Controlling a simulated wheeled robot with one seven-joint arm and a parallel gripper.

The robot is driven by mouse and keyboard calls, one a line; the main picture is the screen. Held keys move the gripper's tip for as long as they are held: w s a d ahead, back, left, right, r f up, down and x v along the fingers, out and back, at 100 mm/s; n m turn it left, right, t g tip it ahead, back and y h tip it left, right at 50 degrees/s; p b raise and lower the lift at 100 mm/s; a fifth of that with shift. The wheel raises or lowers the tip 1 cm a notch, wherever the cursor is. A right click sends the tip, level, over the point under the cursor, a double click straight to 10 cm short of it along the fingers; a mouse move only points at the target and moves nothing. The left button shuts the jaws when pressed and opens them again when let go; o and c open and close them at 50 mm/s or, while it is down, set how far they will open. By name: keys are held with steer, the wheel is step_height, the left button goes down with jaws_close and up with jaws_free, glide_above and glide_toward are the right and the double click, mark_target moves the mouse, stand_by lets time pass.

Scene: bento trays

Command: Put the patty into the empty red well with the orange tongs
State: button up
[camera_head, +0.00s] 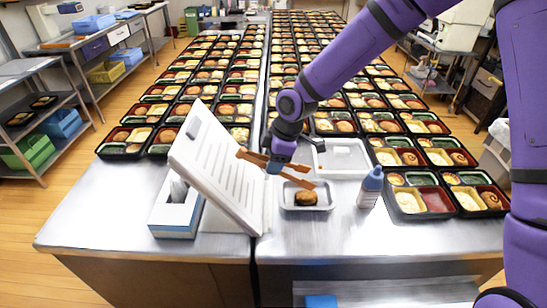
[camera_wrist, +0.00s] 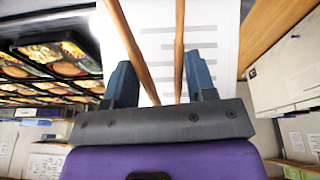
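My gripper (camera_head: 275,163) holds the orange tongs (camera_head: 298,180), whose two arms are apart. In the wrist view the tongs' arms (camera_wrist: 179,45) lie between my gripper's blue-grey fingers (camera_wrist: 162,88). The round brown patty (camera_head: 306,198) lies on a small white tray (camera_head: 326,207) on the steel table, just below and near the right-hand ends of the tongs in the head view. The empty red well (camera_head: 438,201) is in a black bento tray (camera_head: 408,217) at the front right, beside a well with yellow food. The patty is not visible in the wrist view.
A tilted white board with printed lines (camera_head: 215,165) stands left of my gripper, by a tissue box (camera_head: 175,215). A blue-white bottle (camera_head: 370,187) stands between the patty tray and the bento trays. A larger white tray (camera_head: 343,158) lies behind.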

steer(key=shift+f, duration=1.75)
step_height(320, 180, down, 4)
steer(key=shift+r, duration=0.25)
steer(key=shift+c, duration=0.2)
steer(key=c, duration=0.6)
